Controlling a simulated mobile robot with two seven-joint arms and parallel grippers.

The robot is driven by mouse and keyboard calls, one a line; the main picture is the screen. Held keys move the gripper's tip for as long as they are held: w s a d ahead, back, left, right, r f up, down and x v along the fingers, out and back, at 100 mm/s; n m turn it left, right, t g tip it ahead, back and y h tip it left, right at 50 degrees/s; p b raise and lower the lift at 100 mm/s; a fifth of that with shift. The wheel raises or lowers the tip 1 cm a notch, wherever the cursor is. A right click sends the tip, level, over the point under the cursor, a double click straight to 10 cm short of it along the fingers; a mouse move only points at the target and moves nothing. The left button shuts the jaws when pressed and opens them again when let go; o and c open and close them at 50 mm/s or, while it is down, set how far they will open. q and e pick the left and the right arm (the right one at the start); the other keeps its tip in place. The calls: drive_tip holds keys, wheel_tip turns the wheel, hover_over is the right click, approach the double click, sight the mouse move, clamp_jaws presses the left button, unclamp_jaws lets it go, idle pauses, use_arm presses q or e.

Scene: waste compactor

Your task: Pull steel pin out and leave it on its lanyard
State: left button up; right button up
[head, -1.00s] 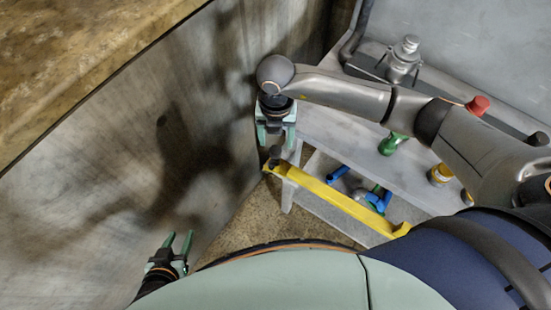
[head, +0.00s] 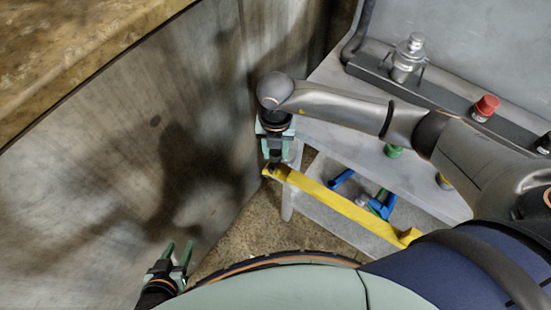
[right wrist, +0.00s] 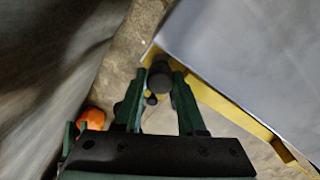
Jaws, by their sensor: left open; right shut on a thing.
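The steel pin shows as a dark round head (right wrist: 160,82) between the fingertips in the right wrist view, by the near-left end of the yellow bar (head: 340,204). My right gripper (head: 275,153) is at that bar end and shut on the pin's head. The pin's shaft is hidden, and I cannot tell how deep it sits. I cannot make out the lanyard. My left gripper (head: 178,254) is open and empty at the lower left, in front of the grey wall, well apart from the pin.
The yellow bar runs along the front of a grey shelf unit (head: 335,141). Blue tools (head: 382,207) lie on its lower shelf. A silver fitting (head: 409,57) and a red knob (head: 487,105) stand behind. A grey wall (head: 100,170) rises close on the left.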

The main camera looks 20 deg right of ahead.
clamp_jaws()
drive_tip(key=shift+r+p, duration=0.35)
drive_tip(key=shift+r, duration=0.15)
idle(0.7)
drive_tip(key=shift+r+p, duration=3.1)
drive_tip(key=shift+r, duration=0.85)
wheel_tip(320, 180, up, 7)
drive_tip(key=p, duration=0.2)
drive_tip(key=shift+d+r, duration=0.1)
drive_tip(key=shift+d, duration=0.05)
drive_tip(key=w+d+b, duration=0.2)
drive_tip(key=d, duration=1)
drive_tip(key=shift+d, duration=0.35)
idle(1.8)
